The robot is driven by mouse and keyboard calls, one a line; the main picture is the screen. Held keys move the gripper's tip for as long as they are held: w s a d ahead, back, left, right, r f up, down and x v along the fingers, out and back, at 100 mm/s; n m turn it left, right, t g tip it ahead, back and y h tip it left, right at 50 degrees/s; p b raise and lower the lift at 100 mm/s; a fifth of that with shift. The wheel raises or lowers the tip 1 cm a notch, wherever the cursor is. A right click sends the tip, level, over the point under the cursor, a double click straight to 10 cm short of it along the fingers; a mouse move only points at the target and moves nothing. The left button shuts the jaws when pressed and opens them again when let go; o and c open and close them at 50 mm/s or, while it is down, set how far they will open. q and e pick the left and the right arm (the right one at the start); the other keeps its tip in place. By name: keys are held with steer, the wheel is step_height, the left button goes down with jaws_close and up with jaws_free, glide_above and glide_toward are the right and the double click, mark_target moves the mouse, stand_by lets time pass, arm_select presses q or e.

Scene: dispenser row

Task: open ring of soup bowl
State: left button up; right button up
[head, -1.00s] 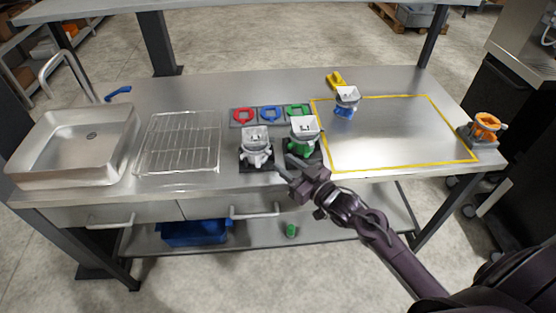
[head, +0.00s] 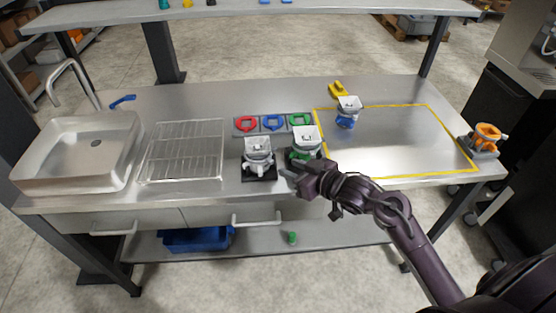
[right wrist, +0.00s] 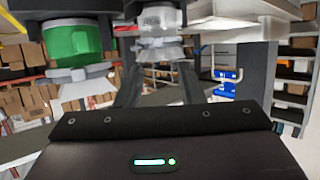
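I cannot make out a thing that is surely a soup bowl. A grey-white dispenser (head: 258,156) with a square hopper stands upright on a dark base at the table's front edge. A green-bodied dispenser (head: 305,142) stands just right of it. My right gripper (head: 289,178) is at the front edge, right of the grey dispenser and in front of the green one, pointing left. In the right wrist view its fingers (right wrist: 158,85) look apart and empty, with the grey dispenser (right wrist: 160,25) beyond and the green one (right wrist: 78,42) at upper left. My left gripper does not show.
Red (head: 246,124), blue (head: 273,122) and green (head: 300,120) rings lie behind the dispensers. A blue dispenser (head: 347,117) stands near the yellow outline's back-left corner; an orange one (head: 487,138) stands far right. A wire rack (head: 183,150) and sink (head: 80,155) are left. The outlined area is mostly clear.

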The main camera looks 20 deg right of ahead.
mark_target(270, 159)
steer(key=p+x, duration=0.1)
steer(key=x, duration=0.6)
steer(key=shift+w+f, duration=0.15)
steer(key=shift+w, duration=0.1)
steer(key=shift+c, duration=0.3)
steer(key=shift+d, duration=0.1)
jaws_close()
